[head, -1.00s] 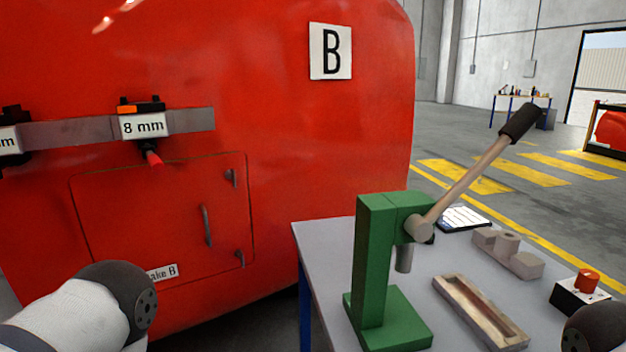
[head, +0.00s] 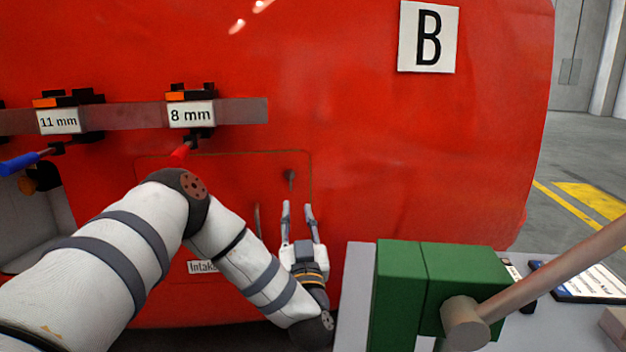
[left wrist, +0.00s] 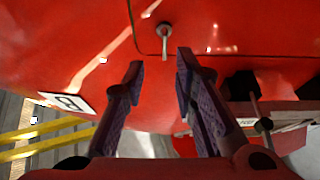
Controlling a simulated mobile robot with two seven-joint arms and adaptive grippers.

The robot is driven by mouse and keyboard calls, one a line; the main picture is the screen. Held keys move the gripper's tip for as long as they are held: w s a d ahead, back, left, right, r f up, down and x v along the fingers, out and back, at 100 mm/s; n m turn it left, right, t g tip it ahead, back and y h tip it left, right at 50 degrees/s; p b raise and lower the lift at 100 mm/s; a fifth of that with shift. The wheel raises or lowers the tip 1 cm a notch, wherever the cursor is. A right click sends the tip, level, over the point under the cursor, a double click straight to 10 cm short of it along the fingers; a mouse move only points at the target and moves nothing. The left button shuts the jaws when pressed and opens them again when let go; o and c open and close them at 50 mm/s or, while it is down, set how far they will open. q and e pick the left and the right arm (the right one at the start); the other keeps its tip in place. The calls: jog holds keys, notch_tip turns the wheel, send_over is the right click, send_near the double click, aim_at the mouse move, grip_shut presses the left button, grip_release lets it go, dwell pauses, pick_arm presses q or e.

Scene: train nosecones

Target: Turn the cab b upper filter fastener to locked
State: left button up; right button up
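The red intake panel (head: 225,215) of cab B is closed against the red nosecone. Its upper fastener (head: 290,178) is a small dark latch near the panel's upper right corner. It also shows in the left wrist view (left wrist: 164,38) as a small grey latch near the panel edge. My left gripper (head: 297,208) is open and empty, its fingers pointing up just below the fastener. In the left wrist view the fastener lies ahead of the gap between the fingertips (left wrist: 159,64), apart from both. The lower fastener is hidden behind my left gripper or arm. My right gripper is out of view.
The panel handle (head: 258,220) is left of my left gripper. Tools labelled 8 mm (head: 191,114) and 11 mm (head: 59,121) hang from a grey rail above. A green press (head: 445,275) with a long lever stands on the table to the right, close to my gripper.

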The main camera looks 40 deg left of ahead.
aim_at(291, 181)
pick_arm(q)
jog(key=x, duration=0.3)
jog(key=b+x, duration=0.1)
jog(key=x, duration=0.3)
jog(key=b+x, duration=0.1)
jog(key=x, duration=0.3)
jog(key=shift+s+a+r, duration=0.2)
jog(key=shift+r, duration=0.2)
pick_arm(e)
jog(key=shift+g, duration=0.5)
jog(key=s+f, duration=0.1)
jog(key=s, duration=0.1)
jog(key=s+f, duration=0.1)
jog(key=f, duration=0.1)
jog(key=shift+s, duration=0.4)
pick_arm(q)
grip_shut()
